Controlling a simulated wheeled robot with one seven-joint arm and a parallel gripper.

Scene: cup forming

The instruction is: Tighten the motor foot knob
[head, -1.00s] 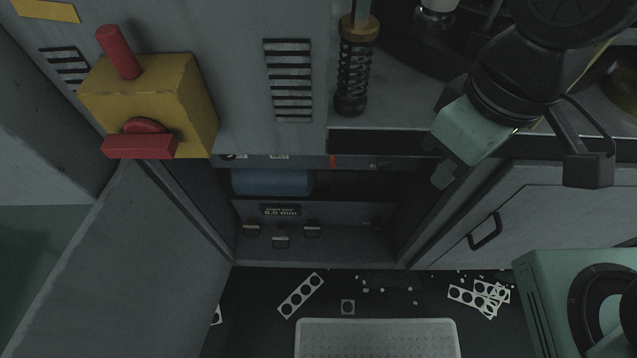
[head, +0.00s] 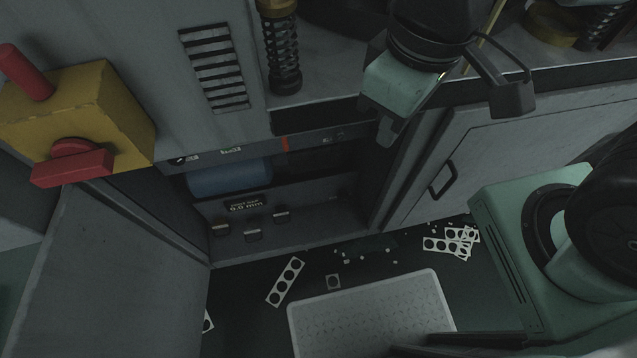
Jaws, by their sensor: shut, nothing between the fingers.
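The blue motor (head: 230,178) lies inside the open compartment of the machine's base, partly hidden by the compartment's upper edge. Below it, on the compartment floor, are small dark knobs or feet: one at the left (head: 220,229), one in front (head: 252,236), one at the right (head: 281,215). Which of them is the motor foot knob, and whether any is loose, I cannot tell. My gripper (head: 385,132) is shut and empty, up and right of the compartment opening, apart from the motor and the knobs.
An open door (head: 115,270) stands left of the compartment. A yellow switch box (head: 85,110) with red handles juts out above it. A closed cabinet door (head: 520,150) is at the right. A white perforated mat (head: 370,310) and punched metal scraps (head: 285,282) lie on the floor.

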